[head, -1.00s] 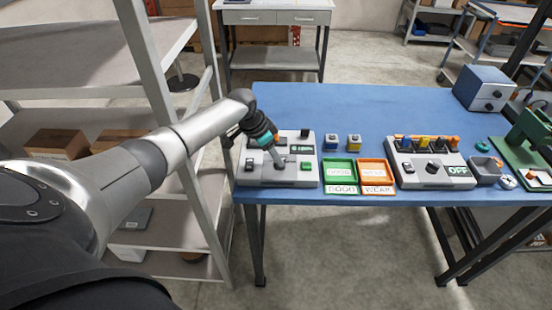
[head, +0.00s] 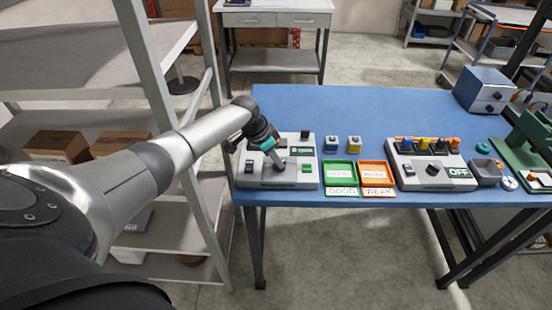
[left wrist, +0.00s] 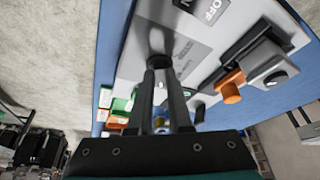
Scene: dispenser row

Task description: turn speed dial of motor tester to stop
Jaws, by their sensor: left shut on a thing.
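The motor tester (head: 263,182) is a grey box at the left end of the blue table, with a small green display, a black switch and a green button. My left gripper (head: 279,161) reaches down onto the middle of its panel and is shut on the speed dial. In the left wrist view the two dark fingers (left wrist: 162,75) meet the dark dial (left wrist: 159,40). The fingers partly cover the dial, and I cannot read its pointer position. My right gripper is not in view.
A second grey device marked OFF (head: 433,182) is farther right. A metal shelf (head: 190,130) stands close to my left arm.

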